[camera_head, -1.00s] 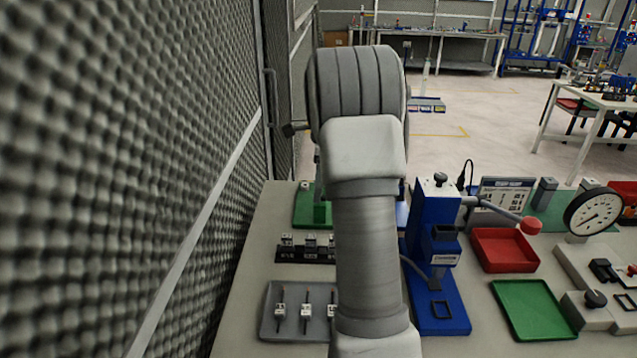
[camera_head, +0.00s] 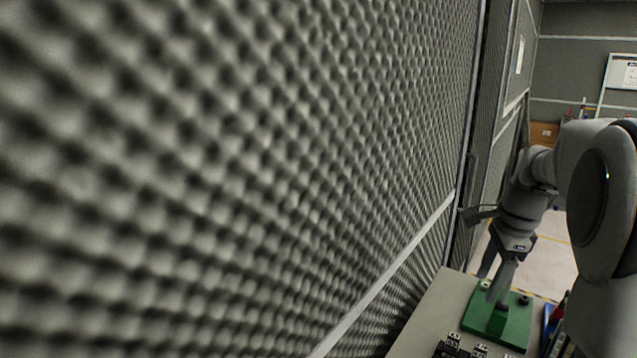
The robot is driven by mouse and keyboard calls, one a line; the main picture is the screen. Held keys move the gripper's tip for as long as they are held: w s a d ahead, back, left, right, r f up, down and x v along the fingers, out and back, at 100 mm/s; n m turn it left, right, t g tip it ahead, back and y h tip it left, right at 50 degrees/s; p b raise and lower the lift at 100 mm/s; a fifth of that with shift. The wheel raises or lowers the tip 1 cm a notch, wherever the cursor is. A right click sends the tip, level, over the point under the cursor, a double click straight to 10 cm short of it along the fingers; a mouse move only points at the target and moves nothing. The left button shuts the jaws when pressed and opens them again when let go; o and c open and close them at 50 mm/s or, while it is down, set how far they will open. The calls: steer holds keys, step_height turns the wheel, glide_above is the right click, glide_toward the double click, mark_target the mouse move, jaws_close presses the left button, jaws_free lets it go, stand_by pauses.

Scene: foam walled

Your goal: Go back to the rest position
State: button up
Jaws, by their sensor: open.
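My arm comes in from the right edge and bends down to my gripper (camera_head: 490,286). The gripper hangs at the far end of the workbench (camera_head: 432,312), fingers pointing down, over or just in front of a green block-like fixture (camera_head: 515,330). The fingers look apart, and I see nothing held between them. The gap between the fingertips and the fixture is hard to judge. My large pale arm link hides the bench to the right.
A grey foam-covered wall (camera_head: 250,150) fills the left and middle of the view and runs close along the bench's left edge. Small dark blocks with labels (camera_head: 453,343) stand at the bottom edge. Open floor (camera_head: 552,250) lies beyond the bench.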

steer(key=s+a+r+n+t, duration=0.2)
steer(key=s+a+n+t, duration=0.1)
steer(key=s+a+n, duration=1.5)
steer(key=s+n, duration=0.2)
steer(key=s, duration=0.2)
steer(key=shift+s+a+r+t+h, duration=0.2)
steer(key=shift+r+t+h, duration=0.1)
steer(key=shift+t, duration=0.1)
